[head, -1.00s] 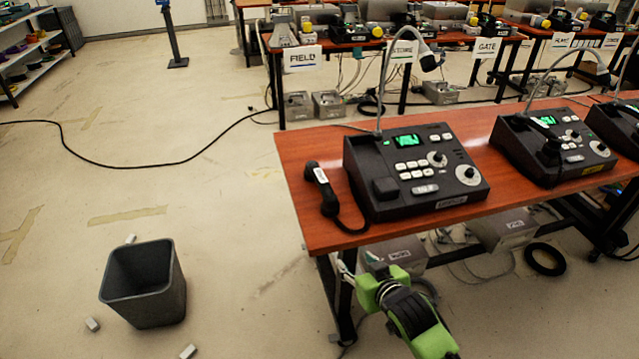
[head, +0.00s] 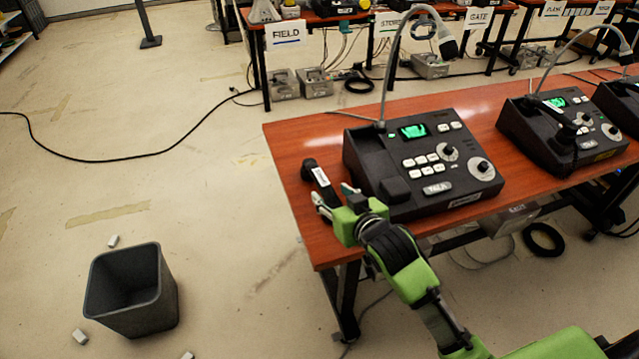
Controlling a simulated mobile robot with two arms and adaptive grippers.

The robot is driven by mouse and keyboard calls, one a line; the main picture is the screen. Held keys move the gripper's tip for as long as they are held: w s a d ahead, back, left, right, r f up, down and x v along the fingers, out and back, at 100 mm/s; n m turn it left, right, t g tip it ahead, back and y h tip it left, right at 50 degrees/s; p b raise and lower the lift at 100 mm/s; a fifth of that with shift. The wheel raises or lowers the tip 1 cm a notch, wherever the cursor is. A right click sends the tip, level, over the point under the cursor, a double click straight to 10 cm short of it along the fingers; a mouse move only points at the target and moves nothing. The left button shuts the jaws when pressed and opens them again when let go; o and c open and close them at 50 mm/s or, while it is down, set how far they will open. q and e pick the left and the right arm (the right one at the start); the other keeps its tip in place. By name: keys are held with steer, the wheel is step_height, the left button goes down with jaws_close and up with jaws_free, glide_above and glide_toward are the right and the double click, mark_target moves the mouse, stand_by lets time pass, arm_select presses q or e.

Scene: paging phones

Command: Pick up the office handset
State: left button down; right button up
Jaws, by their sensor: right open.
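A black handset (head: 319,178) with a small white label lies on the near-left part of the red-brown table (head: 288,150), beside a black paging console (head: 390,155). I cannot read its label. My right gripper (head: 332,193), green with pale fingertips, is open at the table's left front edge. Its fingertips show on either side of the handset's near part in the picture, and the gripper hides that end and most of the cord. I cannot tell whether they touch it. My left gripper is not in view.
A gooseneck microphone (head: 388,75) rises behind the console. A second console (head: 560,130) stands to the right on the same table. A dark bin (head: 130,290) and small pale blocks are on the floor at left. A black cable crosses the floor.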

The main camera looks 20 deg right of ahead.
mark_target(326, 188)
steer(key=x, duration=0.4)
steer(key=shift+f, duration=0.1)
steer(key=shift+w+f, duration=0.2)
steer(key=shift+w, duration=0.5)
steer(key=x, duration=0.3)
steer(key=shift+w+d+f, duration=0.1)
steer(key=shift+w+d, duration=0.1)
steer(key=shift+d, duration=0.05)
steer(key=shift+w+f, duration=0.2)
steer(key=shift+w, duration=0.2)
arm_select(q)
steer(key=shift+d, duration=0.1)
arm_select(e)
steer(key=shift+c, duration=1)
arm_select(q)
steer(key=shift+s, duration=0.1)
arm_select(e)
steer(key=shift+r, duration=0.1)
jaws_close()
